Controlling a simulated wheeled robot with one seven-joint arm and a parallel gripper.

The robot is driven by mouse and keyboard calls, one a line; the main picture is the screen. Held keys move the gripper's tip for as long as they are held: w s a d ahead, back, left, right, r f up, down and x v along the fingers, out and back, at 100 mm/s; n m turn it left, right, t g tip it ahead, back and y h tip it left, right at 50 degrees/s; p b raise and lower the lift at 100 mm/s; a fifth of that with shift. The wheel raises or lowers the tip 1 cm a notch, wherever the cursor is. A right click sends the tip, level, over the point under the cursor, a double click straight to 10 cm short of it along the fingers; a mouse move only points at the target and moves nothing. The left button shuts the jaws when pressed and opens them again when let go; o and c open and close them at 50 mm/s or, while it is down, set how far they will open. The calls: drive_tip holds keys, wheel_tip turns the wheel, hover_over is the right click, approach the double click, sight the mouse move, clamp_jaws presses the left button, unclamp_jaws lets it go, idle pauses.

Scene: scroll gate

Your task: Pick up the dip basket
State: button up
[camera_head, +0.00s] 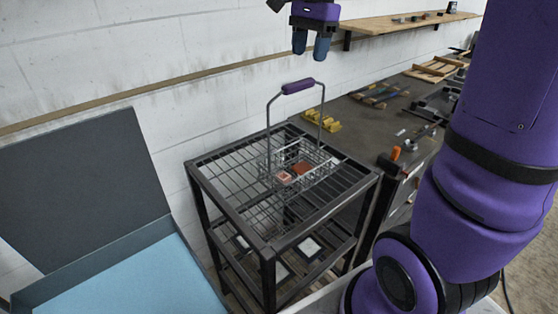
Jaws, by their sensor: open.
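The dip basket (323,158) is a wire basket with a tall wire handle that ends in a purple grip (298,86). It stands upright on the top shelf of a dark wire rack (225,200). A few small reddish pieces (301,168) lie in it. My gripper (311,48) is at the top of the picture, above the purple grip and a little to its right. Its two dark blue fingers point down, apart from the handle, and are open and empty.
A dark workbench (365,125) with tools and yellow pieces (321,121) stands behind and right of the rack. A wooden wall shelf (400,22) runs at the upper right. An open grey box with a light blue inside (140,285) is at the lower left.

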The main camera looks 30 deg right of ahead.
sight(299, 81)
drive_tip(key=shift+w+f+m, duration=0.2)
drive_tip(key=shift+w+m, duration=0.1)
drive_tip(key=shift+w, duration=0.4)
drive_tip(key=shift+w+f, duration=0.2)
drive_tip(key=f, duration=0.3)
drive_tip(key=a+f, duration=0.1)
drive_tip(key=f, duration=0.6)
drive_tip(key=shift+s+a+f, duration=0.1)
drive_tip(key=shift+a+f, duration=0.15)
drive_tip(key=shift+r, duration=0.1)
clamp_jaws()
